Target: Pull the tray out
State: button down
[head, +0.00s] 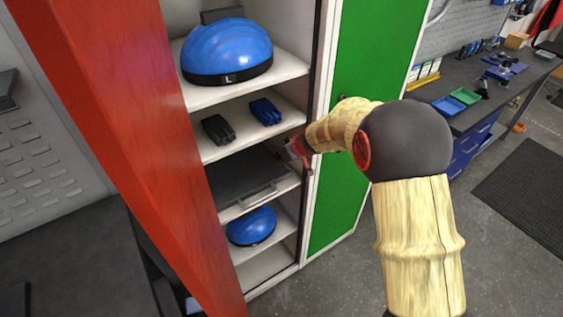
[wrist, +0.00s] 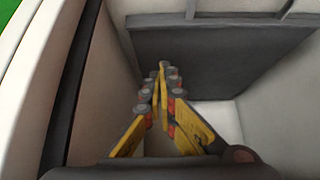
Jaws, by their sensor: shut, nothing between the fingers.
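The dark grey tray (head: 240,172) lies on a middle shelf of the open locker. A light grey handle (head: 258,196) runs along its front edge. My gripper (head: 298,150) is at the locker opening, at the right side of the tray and apart from the handle. In the wrist view its fingertips (wrist: 161,72) are together, empty, beside the tray's left edge. Whether they touch the tray I cannot tell.
The shelves above hold a blue helmet (head: 227,50), black gloves (head: 218,129) and blue gloves (head: 265,111). Another helmet (head: 251,226) sits below. A red door (head: 130,130) stands left and a green door (head: 370,110) right. The floor (head: 330,280) in front is clear.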

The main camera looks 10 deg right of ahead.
aim_at(275, 171)
jog(key=b+x, duration=0.1)
jog(key=x, duration=0.7)
jog(key=shift+f, duration=0.1)
jog(key=shift+s+d+b, duration=0.25)
jog(key=shift+s+b, duration=0.05)
jog(key=shift+s, duration=0.3)
jog(key=shift+s+d+b, duration=0.25)
jog(key=shift+s, duration=0.4)
jog(key=shift+s+d+b, duration=0.25)
jog(key=shift+s+b, duration=0.05)
jog(key=shift+s, duration=0.3)
